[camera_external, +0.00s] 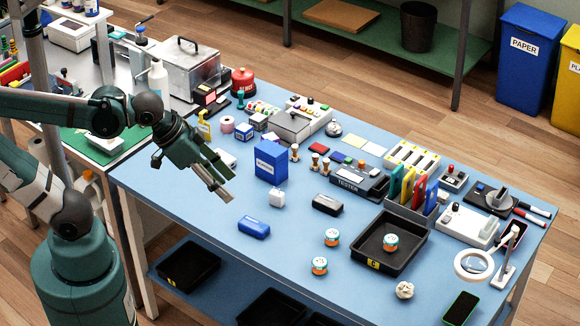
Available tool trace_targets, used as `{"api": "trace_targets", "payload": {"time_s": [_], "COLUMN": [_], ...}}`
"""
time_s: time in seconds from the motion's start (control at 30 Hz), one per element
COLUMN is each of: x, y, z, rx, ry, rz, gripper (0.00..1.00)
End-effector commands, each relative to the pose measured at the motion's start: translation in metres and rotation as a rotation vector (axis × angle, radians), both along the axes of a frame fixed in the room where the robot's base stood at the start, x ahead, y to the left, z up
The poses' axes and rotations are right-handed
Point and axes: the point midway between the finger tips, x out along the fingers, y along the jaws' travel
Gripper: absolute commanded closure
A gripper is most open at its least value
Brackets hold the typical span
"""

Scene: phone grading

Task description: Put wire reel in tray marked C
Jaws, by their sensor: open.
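A black tray (361,258) with a small yellow label (373,265) on its front stands at the table's front right; the letter looks like C but is small. One such reel (391,242) sits inside the tray. Two more, one reel (331,237) and another reel (320,266), stand on the blue table to the left of the tray, apart from it. My gripper (227,187) is open and empty above the table's left part, well away from the reels.
Upright coloured folders (412,190) stand behind the tray. A crumpled ball (404,290) and a magnifier (473,264) are to its right.

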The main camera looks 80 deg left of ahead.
Motion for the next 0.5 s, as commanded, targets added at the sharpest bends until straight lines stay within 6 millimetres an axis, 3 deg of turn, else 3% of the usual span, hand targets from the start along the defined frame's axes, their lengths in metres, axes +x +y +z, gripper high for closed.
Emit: {"api": "trace_targets", "payload": {"time_s": [0.2,0.5], "x": [-0.016,-0.017], "y": [-0.001,-0.001], "z": [-0.009,-0.01], "rx": [0.026,0.031], "ry": [-0.022,-0.026], "rz": [-0.039,-0.047], "gripper": [0.59,0.59]}}
